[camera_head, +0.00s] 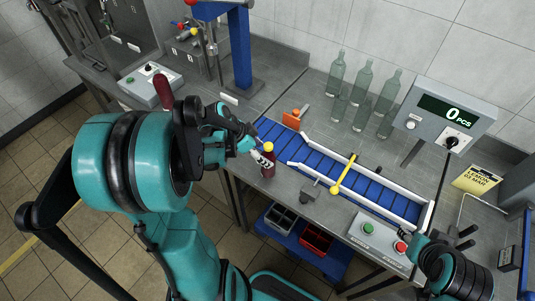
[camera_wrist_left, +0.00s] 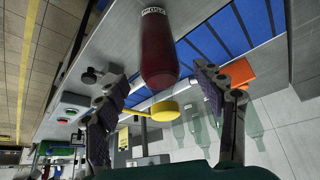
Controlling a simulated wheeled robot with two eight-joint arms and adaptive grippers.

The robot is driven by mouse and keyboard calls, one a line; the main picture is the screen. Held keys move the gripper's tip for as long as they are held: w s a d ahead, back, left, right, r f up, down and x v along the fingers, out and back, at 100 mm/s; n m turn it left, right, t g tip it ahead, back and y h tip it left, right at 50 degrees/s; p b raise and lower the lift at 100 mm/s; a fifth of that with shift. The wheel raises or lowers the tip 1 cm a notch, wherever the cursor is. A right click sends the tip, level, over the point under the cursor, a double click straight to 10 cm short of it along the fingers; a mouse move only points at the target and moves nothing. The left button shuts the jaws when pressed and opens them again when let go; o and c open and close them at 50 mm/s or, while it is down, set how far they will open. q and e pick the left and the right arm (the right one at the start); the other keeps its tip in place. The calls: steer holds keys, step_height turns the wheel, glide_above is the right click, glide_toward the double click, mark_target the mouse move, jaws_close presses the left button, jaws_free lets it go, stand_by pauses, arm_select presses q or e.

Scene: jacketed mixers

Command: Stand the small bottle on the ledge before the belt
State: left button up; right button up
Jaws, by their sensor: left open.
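The small bottle (camera_head: 268,164) is dark red and looks upright on the grey ledge (camera_head: 290,187) at the front left end of the blue belt (camera_head: 320,166). My left gripper (camera_head: 258,150) is at its upper part, partly covering it. In the left wrist view the bottle (camera_wrist_left: 159,50) lies beyond and between the two spread fingers of the left gripper (camera_wrist_left: 165,85), with visible gaps on both sides. The left gripper is open and holds nothing. My right gripper (camera_head: 422,248) is at the lower right, its jaws unclear.
A yellow-knobbed lever (camera_head: 342,175) crosses the belt. An orange block (camera_head: 292,118) sits behind it. Several green glass bottles (camera_head: 362,110) stand at the back. A counter display (camera_head: 442,113) and a button box (camera_head: 382,235) are to the right. A dark red object (camera_head: 163,90) shows behind my left arm.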

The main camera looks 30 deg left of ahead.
arm_select(q)
steer(key=p+v, duration=0.2)
steer(key=v, duration=0.5)
steer(key=s+d+r+n+t+y, duration=0.1)
steer(key=s+d+r+n, duration=0.2)
steer(key=d, duration=0.4)
steer(key=s+d+r+n+t+y, duration=0.1)
steer(key=s+d+r+n+y, duration=0.1)
steer(key=d, duration=0.5)
steer(key=shift+s+r+n+y, duration=0.3)
steer(key=shift+s+r+n, duration=0.35)
steer(key=shift+n, duration=0.65)
steer(key=shift+s+f, duration=0.15)
